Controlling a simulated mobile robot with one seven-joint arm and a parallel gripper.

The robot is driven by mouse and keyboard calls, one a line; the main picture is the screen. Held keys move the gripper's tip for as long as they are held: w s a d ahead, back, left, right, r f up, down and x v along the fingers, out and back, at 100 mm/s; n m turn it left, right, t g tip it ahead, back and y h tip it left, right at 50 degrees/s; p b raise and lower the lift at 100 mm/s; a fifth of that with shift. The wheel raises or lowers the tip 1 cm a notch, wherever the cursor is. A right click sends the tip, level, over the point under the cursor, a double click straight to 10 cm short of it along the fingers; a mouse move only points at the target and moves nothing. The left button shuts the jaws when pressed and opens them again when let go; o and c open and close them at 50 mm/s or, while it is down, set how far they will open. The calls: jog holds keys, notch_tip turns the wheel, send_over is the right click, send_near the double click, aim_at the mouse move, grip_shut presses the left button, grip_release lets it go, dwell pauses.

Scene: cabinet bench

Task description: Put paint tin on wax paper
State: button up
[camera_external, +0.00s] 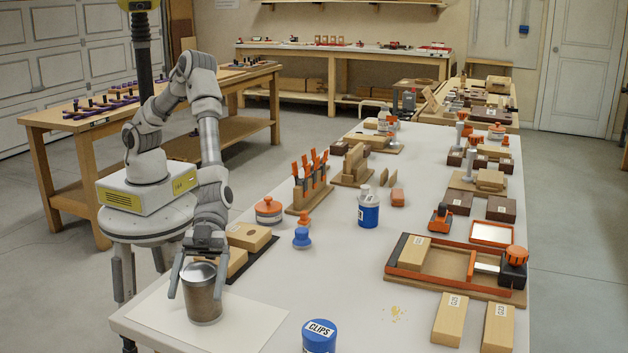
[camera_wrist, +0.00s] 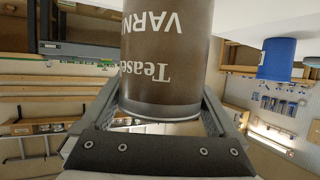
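The paint tin (camera_external: 203,297) is brown and metallic and stands upright over the wax paper (camera_external: 250,322), a pale sheet at the table's near left corner. Its base appears to rest on the sheet. My gripper (camera_external: 198,290) points down, with one finger on each side of the tin. In the wrist view the tin (camera_wrist: 165,55) fills the space between my fingers (camera_wrist: 162,105), its lettering upside down. The fingers lie close to its sides; whether they press on it cannot be told.
A blue CLIPS tin (camera_external: 319,338) stands right of the paper. An orange clamp frame (camera_external: 420,269) lies right. The table's front middle is mostly clear.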

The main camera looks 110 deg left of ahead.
jog(key=shift+r, duration=0.3)
jog(key=s+a+r+n+t+y+p, duration=0.15)
jog(key=a+r+y, duration=0.35)
jog(key=a, duration=0.6)
jog(key=s+a+r+n+t+y, duration=0.1)
jog(key=s+a+r+n+y, duration=0.15)
jog(key=a+r, duration=0.65)
jog(key=s+a+r+n+t+y+p, duration=0.1)
jog(key=s+a+r+n+t+y, duration=0.2)
jog(key=a, duration=1.1)
jog(key=s+a+r+n+g+y, duration=0.3)
jog(key=s+a, duration=0.4)
jog(key=s, duration=0.1)
jog(key=s+a+n+g, duration=0.1)
jog(key=s+n+g, duration=0.1)
jog(key=s, duration=1.2)
jog(key=shift+s+n+h, duration=0.25)
jog(key=shift+n+h, duration=0.2)
jog(key=shift+n, duration=0.25)
